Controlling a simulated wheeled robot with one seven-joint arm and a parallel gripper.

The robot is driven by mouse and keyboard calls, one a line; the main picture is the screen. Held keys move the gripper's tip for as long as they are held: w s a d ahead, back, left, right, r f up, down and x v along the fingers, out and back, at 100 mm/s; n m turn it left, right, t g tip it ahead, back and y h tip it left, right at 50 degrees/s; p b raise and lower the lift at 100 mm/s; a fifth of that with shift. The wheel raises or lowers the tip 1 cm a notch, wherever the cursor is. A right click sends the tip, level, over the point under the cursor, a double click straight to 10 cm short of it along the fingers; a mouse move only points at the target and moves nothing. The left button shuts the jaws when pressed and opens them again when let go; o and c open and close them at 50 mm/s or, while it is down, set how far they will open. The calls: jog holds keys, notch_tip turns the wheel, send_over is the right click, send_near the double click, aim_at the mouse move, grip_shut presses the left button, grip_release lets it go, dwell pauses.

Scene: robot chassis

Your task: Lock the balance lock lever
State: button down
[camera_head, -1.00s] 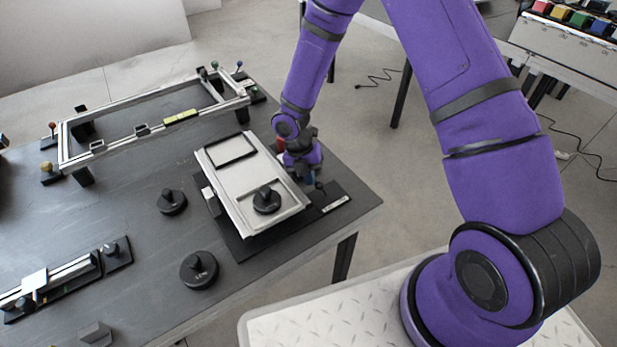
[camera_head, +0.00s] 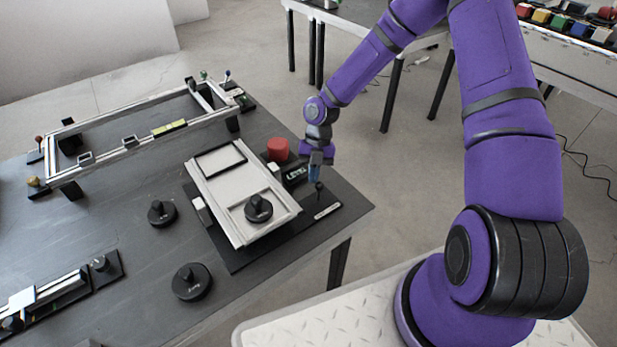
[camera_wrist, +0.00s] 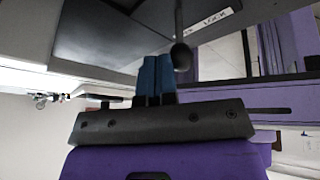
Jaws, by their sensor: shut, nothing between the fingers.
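The balance (camera_head: 240,190) is a silver framed plate on a dark base, with a black knobbed weight (camera_head: 259,208) on it. The lock lever (camera_head: 319,187) is a thin dark rod with a round black knob, at the right side of the base near a white label. In the wrist view the lever knob (camera_wrist: 181,57) hangs just right of my fingertips, and the label partly reads "LOCK". My gripper (camera_head: 314,176) has blue fingers that are shut and empty; they also show in the wrist view (camera_wrist: 156,72). The fingers are close beside the knob; I cannot tell whether they touch it.
A red cylinder (camera_head: 278,149) and a black "LEVEL" block (camera_head: 294,174) stand left of my gripper. Two black weights (camera_head: 192,281) (camera_head: 161,213) sit on the table. A silver rail frame (camera_head: 140,137) stands at the back. The table's right edge is near.

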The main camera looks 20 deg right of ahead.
jog(key=shift+d, duration=0.2)
jog(key=shift+a, duration=0.1)
jog(key=shift+r, duration=0.1)
jog(key=shift+r, duration=0.7)
